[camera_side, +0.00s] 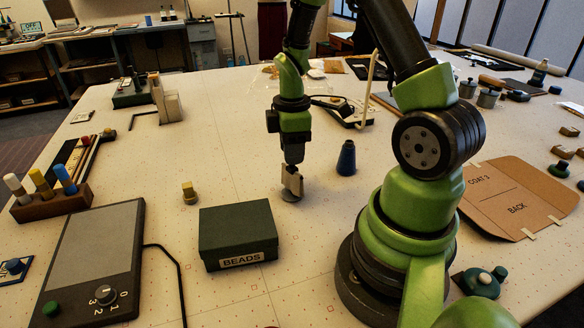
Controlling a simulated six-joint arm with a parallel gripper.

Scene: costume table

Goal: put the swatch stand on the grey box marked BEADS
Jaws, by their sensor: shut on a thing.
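The box marked BEADS (238,236) is dark grey-green, with a closed flat lid and a white label on its front. It stands on the table left of my arm's base. My gripper (292,172) points down, behind and to the right of the box. It is shut on a small stand with a pale tan upright and a round grey foot, which looks like the swatch stand (291,187). The stand is upright, its foot at or just above the table; I cannot tell if it touches. The fingers hide its upper part.
A dark blue cone-shaped spool (346,158) stands right of the stand. A small yellow-topped piece (190,193) stands behind the box. A flat panel with a knob (95,262) lies left, its black cable (172,258) running near the box. A cardboard pattern (517,196) lies right.

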